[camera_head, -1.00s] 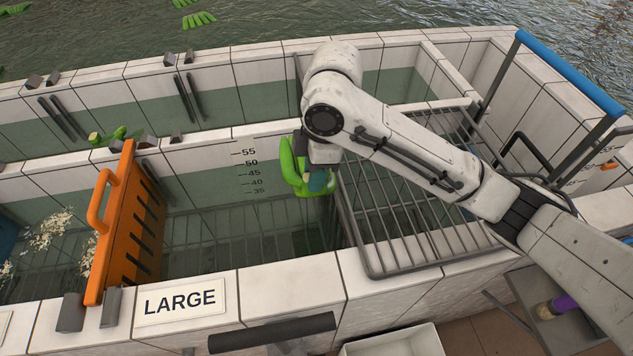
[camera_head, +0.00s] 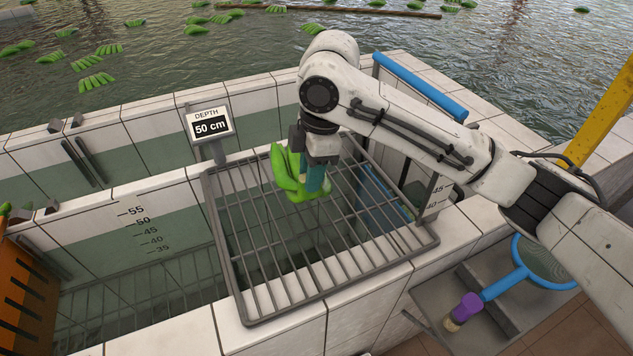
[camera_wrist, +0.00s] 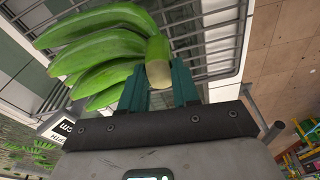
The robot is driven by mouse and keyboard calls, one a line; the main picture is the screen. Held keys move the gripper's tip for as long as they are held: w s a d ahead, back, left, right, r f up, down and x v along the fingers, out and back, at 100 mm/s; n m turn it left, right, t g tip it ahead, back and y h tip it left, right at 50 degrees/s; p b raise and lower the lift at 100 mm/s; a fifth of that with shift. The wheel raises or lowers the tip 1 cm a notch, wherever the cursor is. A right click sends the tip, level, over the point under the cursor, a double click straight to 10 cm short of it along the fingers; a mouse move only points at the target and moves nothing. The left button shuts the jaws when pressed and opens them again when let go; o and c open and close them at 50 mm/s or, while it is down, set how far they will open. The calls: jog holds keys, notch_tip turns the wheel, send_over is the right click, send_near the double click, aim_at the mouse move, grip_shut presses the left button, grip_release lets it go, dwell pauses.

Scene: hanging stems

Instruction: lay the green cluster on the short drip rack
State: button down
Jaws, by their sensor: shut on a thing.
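My gripper (camera_head: 318,188) is shut on the green cluster (camera_head: 285,176), a hand of green bananas, holding it by its cut stem end. In the wrist view the cluster (camera_wrist: 100,50) fans out to the left from my gripper's teal fingers (camera_wrist: 160,85). The drip rack (camera_head: 338,283) is a grey wire grid lying across the tank top. The cluster appears over the middle-back part of the rack; whether it touches the bars I cannot tell. My gripper hides part of it.
The rack around the cluster is bare. A depth sign reading 50 cm (camera_head: 210,125) stands behind the rack's back left corner. A blue rail (camera_head: 420,85) runs at the back right. A blue-rimmed net (camera_head: 515,285) lies low at the right. More green clusters float on the water behind.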

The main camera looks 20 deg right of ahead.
jog(key=shift+s+d+r, duration=0.1)
jog(key=shift+d+r, duration=0.15)
jog(key=shift+d, duration=0.4)
jog(key=shift+d+f+b, duration=0.1)
jog(key=shift+d+b, duration=0.05)
jog(key=shift+b, duration=0.25)
jog(key=shift+f+b, duration=0.8)
jog(key=shift+f, duration=1.5)
jog(key=c, duration=1.2)
grip_release()
jog(key=o, duration=0.4)
jog(key=shift+o, duration=0.2)
jog(key=shift+s+f, duration=0.1)
